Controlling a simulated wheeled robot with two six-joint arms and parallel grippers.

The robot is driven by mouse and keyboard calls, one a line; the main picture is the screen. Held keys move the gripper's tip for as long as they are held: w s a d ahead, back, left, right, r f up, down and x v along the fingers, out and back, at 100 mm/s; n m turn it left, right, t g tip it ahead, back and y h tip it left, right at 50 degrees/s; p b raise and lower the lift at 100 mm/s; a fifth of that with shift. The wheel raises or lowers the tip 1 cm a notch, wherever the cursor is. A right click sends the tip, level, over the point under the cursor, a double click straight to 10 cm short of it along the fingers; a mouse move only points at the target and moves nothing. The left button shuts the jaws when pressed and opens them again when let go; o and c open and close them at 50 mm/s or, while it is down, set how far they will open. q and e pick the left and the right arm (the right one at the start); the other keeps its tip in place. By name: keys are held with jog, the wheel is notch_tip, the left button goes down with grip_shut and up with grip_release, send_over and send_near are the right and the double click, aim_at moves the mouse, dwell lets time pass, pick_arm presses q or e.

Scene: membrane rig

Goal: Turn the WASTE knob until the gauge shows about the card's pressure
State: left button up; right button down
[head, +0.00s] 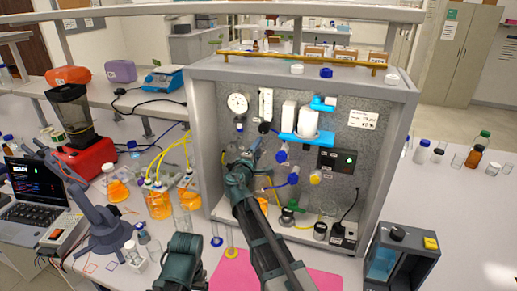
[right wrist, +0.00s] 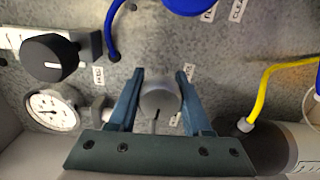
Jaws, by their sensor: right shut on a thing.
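The pressure gauge (head: 238,103) is a white round dial at the upper left of the rig's panel. It also shows at the left of the right wrist view (right wrist: 52,110), and its needle is too small to read surely. The card (head: 363,119) is white, at the panel's upper right, its figure blurred. My right gripper (right wrist: 160,98) is shut on a round grey knob (right wrist: 159,100), one blue finger on each side. The label beside that knob is partly hidden and unreadable. In the head view my right gripper (head: 250,155) hides the knob.
A black knob (right wrist: 52,58) sits near the gauge in the wrist view. Blue and yellow tubes run close to the held knob. Orange-filled bottles (head: 158,204) stand left of the rig. A pink mat (head: 310,281) lies in front.

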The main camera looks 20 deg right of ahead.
jog(key=shift+c, duration=1.7)
grip_release()
jog(key=shift+s, duration=0.15)
jog(key=v, duration=1.3)
jog(key=shift+s+a, duration=0.2)
jog(key=shift+a, duration=0.05)
dwell(0.7)
